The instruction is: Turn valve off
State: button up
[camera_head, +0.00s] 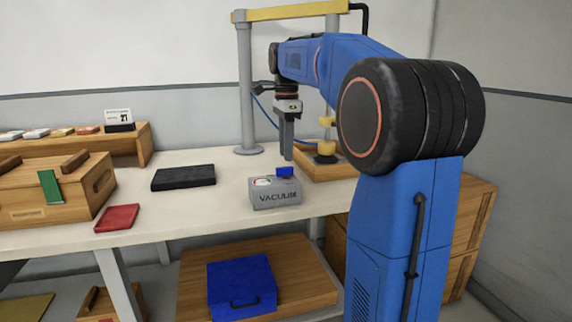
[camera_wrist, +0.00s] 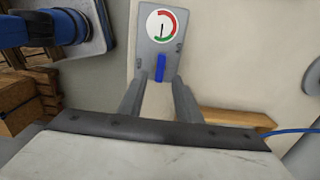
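The valve is a blue handle (camera_head: 285,171) on top of a grey box marked VACUUM (camera_head: 277,194) at the table's front edge. In the wrist view the blue handle (camera_wrist: 160,68) is a narrow bar lying lengthwise, below a round gauge (camera_wrist: 161,27) with red and green arcs. My gripper (camera_head: 287,155) points down just above the handle. In the wrist view my gripper (camera_wrist: 159,78) is open, with the handle showing between the two fingertips. I see no contact between the fingers and the handle.
A black flat case (camera_head: 183,178) and a red tray (camera_head: 117,218) lie left of the box. A grey post (camera_head: 246,90) and a wooden base with a yellow fitting (camera_head: 328,150) stand behind it. A blue toolbox (camera_head: 242,288) sits on the lower shelf.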

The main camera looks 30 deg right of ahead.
aim_at(286, 167)
jog(key=shift+f, duration=2.5)
jog(key=shift+c, duration=0.7)
grip_shut()
